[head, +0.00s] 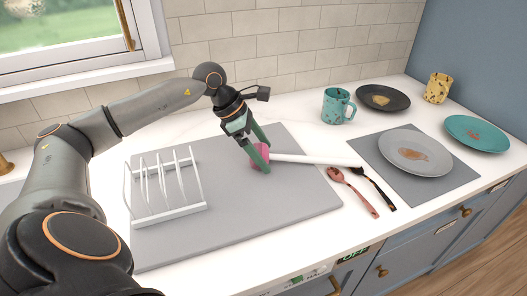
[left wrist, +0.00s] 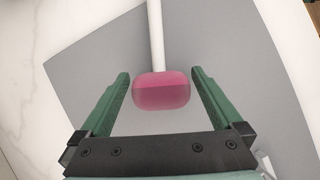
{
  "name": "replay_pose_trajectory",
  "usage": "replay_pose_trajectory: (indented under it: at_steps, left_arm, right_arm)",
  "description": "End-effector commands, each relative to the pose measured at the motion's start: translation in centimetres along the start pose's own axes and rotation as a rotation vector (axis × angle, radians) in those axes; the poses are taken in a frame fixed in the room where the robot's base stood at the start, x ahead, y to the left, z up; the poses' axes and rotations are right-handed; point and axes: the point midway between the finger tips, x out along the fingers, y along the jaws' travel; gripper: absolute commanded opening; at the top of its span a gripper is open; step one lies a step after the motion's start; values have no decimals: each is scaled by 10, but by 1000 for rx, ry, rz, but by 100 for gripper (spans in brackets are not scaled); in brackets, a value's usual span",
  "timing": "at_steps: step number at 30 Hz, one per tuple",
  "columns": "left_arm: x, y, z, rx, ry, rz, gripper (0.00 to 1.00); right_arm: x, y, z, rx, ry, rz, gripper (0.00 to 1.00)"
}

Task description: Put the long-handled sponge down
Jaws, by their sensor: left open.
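The long-handled sponge has a pink head (left wrist: 161,91) and a white handle (head: 315,160). In the head view it lies on the grey mat (head: 240,220), its handle pointing right past the mat's edge. My left gripper (head: 258,163) is at the pink head. In the left wrist view the left gripper (left wrist: 160,85) has its green fingers apart on either side of the head, with a gap on both sides. In the head view the fingers partly hide the pink head. My right gripper is not in view.
A white rack (head: 178,213) stands on the mat left of the gripper. Red and dark spoons (head: 353,189) lie right of the mat. A teal mug (head: 337,106), a grey plate (head: 415,150) on another mat, a black plate (head: 383,98) and a teal plate (head: 476,133) stand farther right.

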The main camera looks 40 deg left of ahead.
Motion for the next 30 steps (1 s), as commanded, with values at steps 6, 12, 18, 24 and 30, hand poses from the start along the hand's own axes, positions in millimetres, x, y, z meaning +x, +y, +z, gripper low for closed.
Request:
replay_pose_trajectory:
  at_steps: [6, 12, 18, 24, 30]
  left_arm:
    - [-46, 2, 0, 1, -1, 7, 100]
    - [-87, 1, 0, 0, -1, 6, 100]
    - [-111, 1, 0, 1, -1, 4, 100]
    - [-116, 0, 0, 1, -1, 2, 100]
    - [-116, 0, 0, 1, -1, 2, 100]
  right_arm:
    - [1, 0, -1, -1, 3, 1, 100]
    - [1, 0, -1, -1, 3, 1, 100]
    - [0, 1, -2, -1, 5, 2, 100]
    - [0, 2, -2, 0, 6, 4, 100]
    - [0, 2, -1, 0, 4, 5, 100]
